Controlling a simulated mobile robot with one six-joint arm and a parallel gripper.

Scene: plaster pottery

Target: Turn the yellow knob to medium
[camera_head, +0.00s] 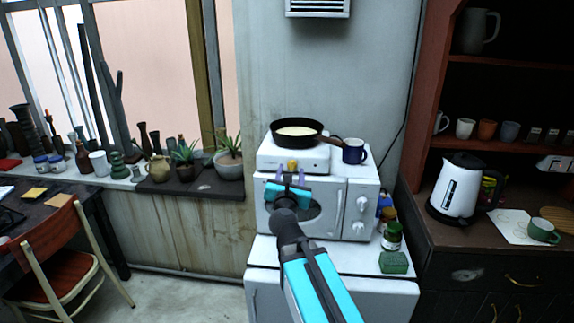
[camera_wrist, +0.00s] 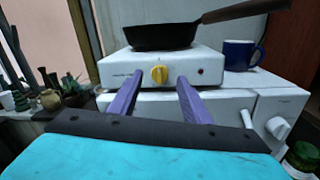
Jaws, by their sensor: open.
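The yellow knob (camera_wrist: 159,74) sits on the front face of a small white hot plate (camera_wrist: 120,66); it also shows in the head view (camera_head: 292,166), just beyond my gripper. Its pointer looks close to upright, but I cannot read any setting marks. My gripper (camera_wrist: 158,84) is open, with its two purple fingers apart, one to each side of the knob and slightly below it in the wrist view. Nothing is between the fingers. I cannot tell whether the fingertips reach as far as the knob. In the head view the arm hides part of the oven front.
A dark pan (camera_head: 296,130) with pale contents stands on the hot plate, its handle pointing right. A blue mug (camera_head: 354,152) is beside it. The hot plate stands on a white oven (camera_head: 357,206) with knobs and a handle. Jars (camera_head: 392,236) stand at the right.

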